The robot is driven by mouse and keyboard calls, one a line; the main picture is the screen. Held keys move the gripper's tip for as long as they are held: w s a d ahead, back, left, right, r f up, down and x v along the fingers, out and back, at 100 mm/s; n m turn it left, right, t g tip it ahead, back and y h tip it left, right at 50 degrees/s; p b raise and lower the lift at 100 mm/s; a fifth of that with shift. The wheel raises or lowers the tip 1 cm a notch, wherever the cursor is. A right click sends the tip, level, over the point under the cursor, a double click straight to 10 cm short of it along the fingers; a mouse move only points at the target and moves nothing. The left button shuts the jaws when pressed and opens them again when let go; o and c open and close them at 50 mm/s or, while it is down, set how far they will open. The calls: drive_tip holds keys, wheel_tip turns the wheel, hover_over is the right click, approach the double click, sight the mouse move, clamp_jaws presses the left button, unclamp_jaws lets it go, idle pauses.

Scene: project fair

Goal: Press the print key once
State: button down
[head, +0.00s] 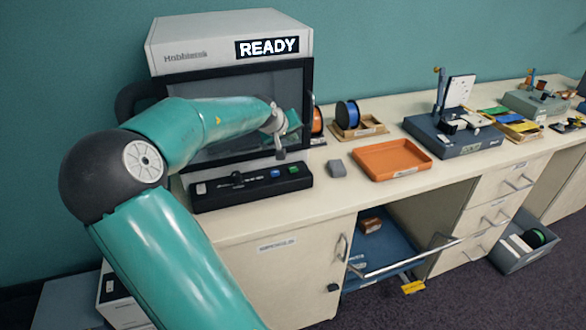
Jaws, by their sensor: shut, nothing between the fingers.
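A black key panel (252,188) lies along the front edge of the bench, below a 3D printer (228,52) whose display reads READY (267,47). The panel has a white key (201,188) at its left end, a small dark raised part near its middle, and a blue key (275,173) and a green key (293,169) at its right. Their labels are too small to read, so I cannot tell which is the print key. My gripper (281,155) is shut and empty, pointing down just above the blue key in the picture, apparently apart from it.
A dark blue machine (453,136) is farther right. Below, a blue drawer (380,257) with a metal handle stands open.

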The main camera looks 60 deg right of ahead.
sight(291, 170)
drive_tip(key=shift+f, duration=4.3)
drive_tip(key=shift+f, duration=0.4)
drive_tip(key=shift+f, duration=0.45)
drive_tip(key=shift+r, duration=0.9)
drive_tip(key=shift+r, duration=0.1)
drive_tip(key=shift+r, duration=2.4)
